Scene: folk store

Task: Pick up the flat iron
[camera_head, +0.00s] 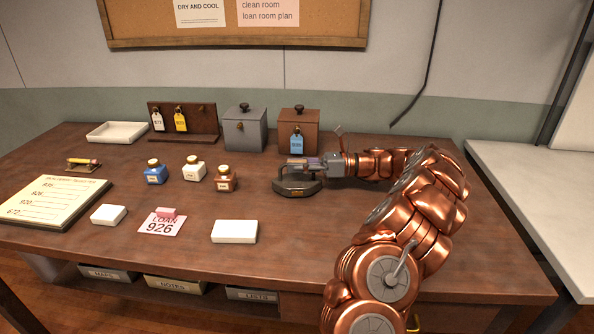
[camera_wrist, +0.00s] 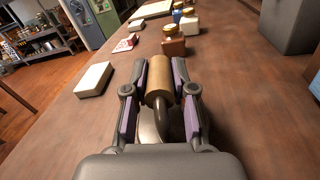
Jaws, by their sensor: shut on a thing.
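The flat iron (camera_head: 298,187) is a dark, low metal body with a small brass plate on its front. It appears to rest on the table, right of the ink bottles. My gripper (camera_head: 306,164) reaches in from the right and is shut on its handle. In the wrist view, the wooden handle (camera_wrist: 158,80) and its curved dark metal post lie between the two purple-padded fingers of my gripper (camera_wrist: 160,68). The iron's base is mostly hidden there. In the head view, the fingers cover most of the handle.
Blue, white and brown ink bottles (camera_head: 226,179) stand left of the iron. A white block (camera_head: 234,231) lies in front. Grey (camera_head: 244,130) and brown (camera_head: 299,124) lidded boxes stand close behind. A loan card (camera_head: 162,223) and list board (camera_head: 50,204) lie left. The table's right front is clear.

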